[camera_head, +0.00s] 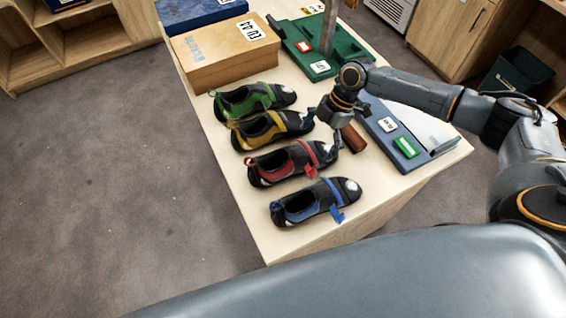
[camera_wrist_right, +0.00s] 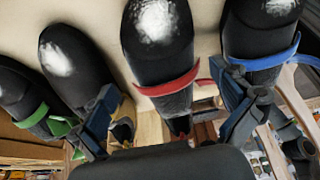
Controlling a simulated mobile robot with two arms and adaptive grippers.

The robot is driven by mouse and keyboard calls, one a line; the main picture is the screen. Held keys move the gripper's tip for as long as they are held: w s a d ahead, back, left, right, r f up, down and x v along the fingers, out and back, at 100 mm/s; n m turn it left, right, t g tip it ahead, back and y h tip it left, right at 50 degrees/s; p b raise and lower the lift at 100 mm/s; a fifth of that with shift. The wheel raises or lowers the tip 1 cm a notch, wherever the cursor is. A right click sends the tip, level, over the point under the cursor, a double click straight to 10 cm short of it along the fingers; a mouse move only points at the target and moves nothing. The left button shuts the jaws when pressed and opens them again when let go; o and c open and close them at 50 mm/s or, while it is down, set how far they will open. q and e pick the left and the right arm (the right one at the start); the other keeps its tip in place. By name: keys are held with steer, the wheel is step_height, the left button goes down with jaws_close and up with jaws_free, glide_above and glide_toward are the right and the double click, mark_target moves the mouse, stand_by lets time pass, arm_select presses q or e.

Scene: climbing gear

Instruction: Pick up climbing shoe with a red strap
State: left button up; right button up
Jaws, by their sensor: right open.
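The black climbing shoe with a red strap (camera_head: 288,164) lies on the table, third in a row of several shoes, its toe toward the right. My right gripper (camera_head: 326,128) is over the toe ends of the yellow and red shoes. In the right wrist view, its two open fingers (camera_wrist_right: 172,118) lie on either side of the red-strap shoe (camera_wrist_right: 160,52), with nothing held. I cannot tell whether a finger touches it. The blue-strap shoe (camera_head: 314,202) is nearest, and the yellow (camera_head: 272,129) and green (camera_head: 252,101) shoes are beyond. My left gripper is not in view.
A brown box (camera_head: 225,58) and a blue box (camera_head: 200,12) stand at the table's far end. A green measuring device (camera_head: 320,50) and a blue one (camera_head: 409,150) lie on the right. A brown block (camera_head: 353,139) is close to the gripper.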

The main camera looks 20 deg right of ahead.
mark_target(313, 148)
steer(key=p+x, duration=0.1)
steer(key=x, duration=0.3)
steer(key=shift+d+f, duration=0.1)
steer(key=shift+d, duration=0.05)
steer(key=shift+s, duration=0.1)
steer(key=c, duration=1.3)
steer(key=shift+o, duration=0.2)
